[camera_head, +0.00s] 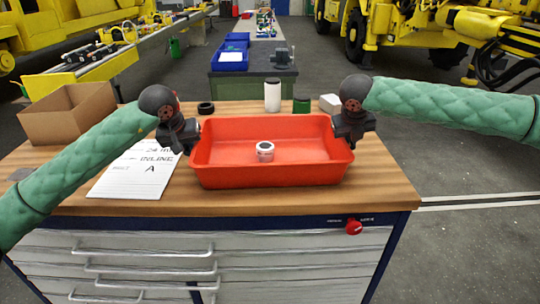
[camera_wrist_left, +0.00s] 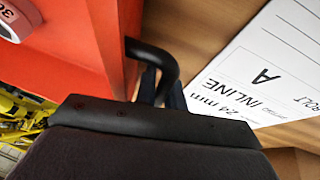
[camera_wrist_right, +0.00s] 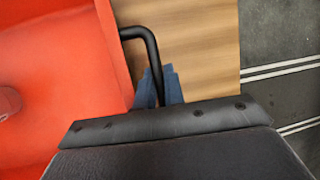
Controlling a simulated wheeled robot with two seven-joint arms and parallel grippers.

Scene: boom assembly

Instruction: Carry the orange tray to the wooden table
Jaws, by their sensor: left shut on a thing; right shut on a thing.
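The orange tray (camera_head: 270,178) is over the wooden table top (camera_head: 225,205), near its front edge; I cannot tell whether it rests on the wood or is just above it. My left gripper (camera_head: 186,142) is at the tray's left end, shut on a black handle (camera_wrist_left: 160,58). My right gripper (camera_head: 348,138) is at the right end, shut on the other black handle (camera_wrist_right: 150,45). The tray looks about level. Both wrist views show the tray wall beside the handles.
A cardboard box (camera_head: 68,115) and a printed sheet (camera_head: 132,172) lie left on the table. A black ring (camera_head: 206,107), a white bottle (camera_head: 272,96), a green container (camera_head: 301,104) and a white box (camera_head: 330,103) stand behind the tray. A dark bench (camera_head: 254,84) with blue bins stands farther back.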

